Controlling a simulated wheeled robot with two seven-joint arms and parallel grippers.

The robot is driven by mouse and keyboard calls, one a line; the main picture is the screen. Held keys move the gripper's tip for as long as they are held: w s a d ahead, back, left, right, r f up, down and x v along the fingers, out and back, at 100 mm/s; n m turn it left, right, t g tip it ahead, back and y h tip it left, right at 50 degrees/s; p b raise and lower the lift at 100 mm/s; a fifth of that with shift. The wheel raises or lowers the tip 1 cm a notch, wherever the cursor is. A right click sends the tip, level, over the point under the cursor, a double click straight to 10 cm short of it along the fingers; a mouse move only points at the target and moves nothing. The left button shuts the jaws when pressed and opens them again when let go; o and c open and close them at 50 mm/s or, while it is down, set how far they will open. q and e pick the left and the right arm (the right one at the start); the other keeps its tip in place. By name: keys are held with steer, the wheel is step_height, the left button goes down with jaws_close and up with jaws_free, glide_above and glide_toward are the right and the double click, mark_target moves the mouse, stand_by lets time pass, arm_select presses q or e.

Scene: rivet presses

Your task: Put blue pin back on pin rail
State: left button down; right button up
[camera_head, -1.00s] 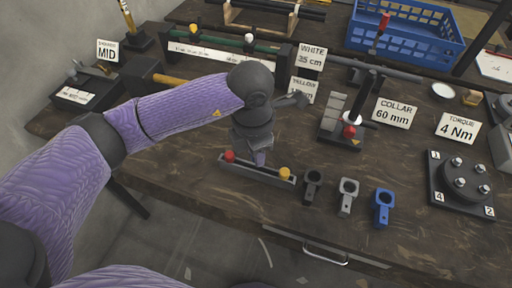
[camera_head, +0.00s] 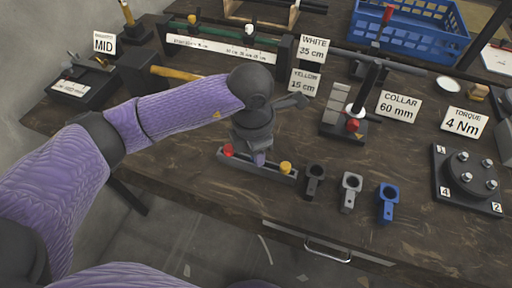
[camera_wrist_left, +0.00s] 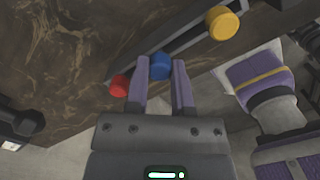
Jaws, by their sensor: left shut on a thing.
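The pin rail (camera_head: 268,172) is a narrow grey strip near the front edge of the workbench. A red pin (camera_head: 228,150) stands at its left end and a yellow pin (camera_head: 285,168) at its right end. My left gripper (camera_head: 260,160) points down at the rail between them. In the left wrist view its fingers are shut on the blue pin (camera_wrist_left: 160,66), whose round head shows between the fingertips. The red pin (camera_wrist_left: 119,86) and yellow pin (camera_wrist_left: 222,22) lie on either side. I cannot tell whether the blue pin is seated in the rail. My right gripper is not in view.
Black, grey and blue collars (camera_head: 388,203) stand right of the rail. A black press stand (camera_head: 344,122) is behind them, and a numbered turntable (camera_head: 468,180) is at the right. A blue crate (camera_head: 402,38) stands at the back. A drawer handle (camera_head: 328,251) is on the bench front.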

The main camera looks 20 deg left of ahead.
arm_select(q)
steer(key=shift+f+b, duration=0.3)
steer(key=shift+f, duration=0.2)
steer(key=shift+c, duration=2.4)
jaws_free()
steer(key=shift+o, duration=0.4)
step_height(320, 180, up, 10)
steer(key=p, duration=0.3)
steer(key=shift+s+a+f, duration=0.1)
steer(key=shift+a+f, duration=0.05)
steer(key=shift+f, duration=0.1)
steer(key=shift+r, duration=0.25)
steer(key=shift+s, duration=0.1)
